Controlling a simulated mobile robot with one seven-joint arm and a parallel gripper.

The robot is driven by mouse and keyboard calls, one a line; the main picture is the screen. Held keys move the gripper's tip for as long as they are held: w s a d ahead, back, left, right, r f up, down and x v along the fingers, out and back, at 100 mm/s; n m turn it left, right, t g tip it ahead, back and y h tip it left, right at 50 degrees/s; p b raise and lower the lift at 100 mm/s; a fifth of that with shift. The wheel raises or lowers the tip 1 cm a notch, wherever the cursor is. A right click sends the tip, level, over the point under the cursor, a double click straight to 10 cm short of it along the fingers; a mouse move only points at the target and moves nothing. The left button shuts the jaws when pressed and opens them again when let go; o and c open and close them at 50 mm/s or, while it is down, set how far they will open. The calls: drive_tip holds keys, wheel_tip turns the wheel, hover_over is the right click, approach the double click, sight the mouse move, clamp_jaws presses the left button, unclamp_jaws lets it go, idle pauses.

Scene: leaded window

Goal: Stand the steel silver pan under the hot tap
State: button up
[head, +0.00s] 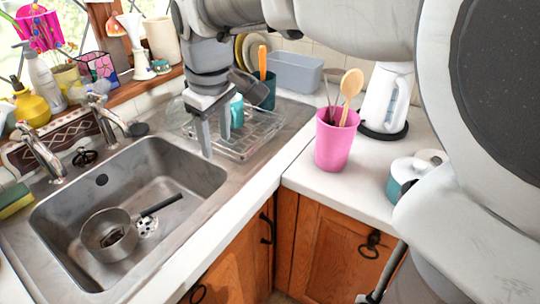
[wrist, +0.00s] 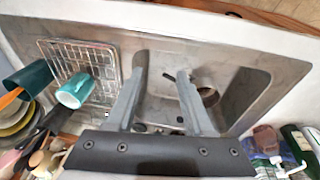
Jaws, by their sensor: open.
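The steel silver pan (head: 108,238) sits in the sink basin (head: 160,170), towards its near left part, with its dark handle (head: 161,205) pointing right. In the wrist view the pan (wrist: 206,90) is partly hidden by my right finger. Two chrome taps stand behind the sink, a left tap (head: 38,150) and a right tap (head: 103,115). I cannot tell which is hot. The pan is apart from both. My gripper (head: 215,143) is open and empty, pointing down above the sink's right edge by the drainer. Its fingers also show in the wrist view (wrist: 157,72).
A wire dish rack (head: 250,145) with a teal mug (wrist: 75,91) stands right of the basin. A pink utensil pot (head: 336,142) and a white kettle (head: 387,98) stand on the right counter. A sponge (head: 14,200) lies at the left; bottles and pots crowd the windowsill.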

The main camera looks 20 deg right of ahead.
drive_tip(key=s+d+f+m+t, duration=0.1)
drive_tip(key=s+d+m, duration=0.2)
drive_tip(key=s, duration=0.5)
drive_tip(key=s+d+f+m+t, duration=0.1)
drive_tip(key=s+d+m+t, duration=0.1)
drive_tip(key=s+d+m, duration=0.2)
drive_tip(key=s, duration=0.3)
drive_tip(key=shift+s+f+m, duration=0.3)
drive_tip(key=shift+s+m, duration=0.05)
drive_tip(key=shift+m, duration=0.05)
drive_tip(key=shift+a, duration=0.1)
idle(0.5)
